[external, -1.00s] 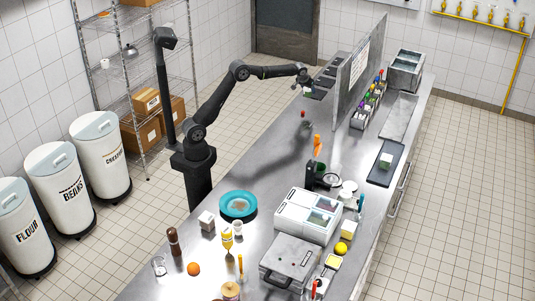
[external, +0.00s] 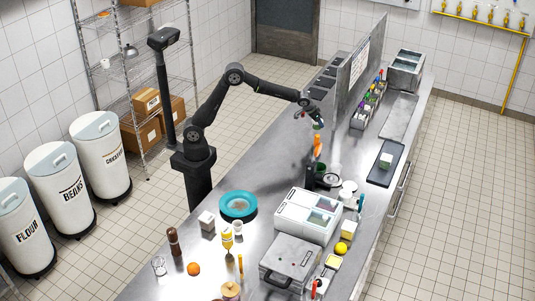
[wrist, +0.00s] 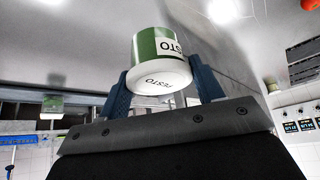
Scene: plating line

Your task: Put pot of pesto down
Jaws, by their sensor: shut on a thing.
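The pot of pesto (wrist: 158,58) has a green body, a white end and a PESTO label. In the wrist view it sits between the two blue fingers of my gripper (wrist: 160,88), which is shut on it. In the external view my gripper (external: 312,114) is over the far part of the steel counter (external: 262,155), left of the upright partition. The pot is small and partly hidden there (external: 319,125). I cannot tell its exact gap to the counter.
A teal plate (external: 238,204), a white-lidded container (external: 308,214) and several condiments stand nearer. The counter left of my gripper is largely clear.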

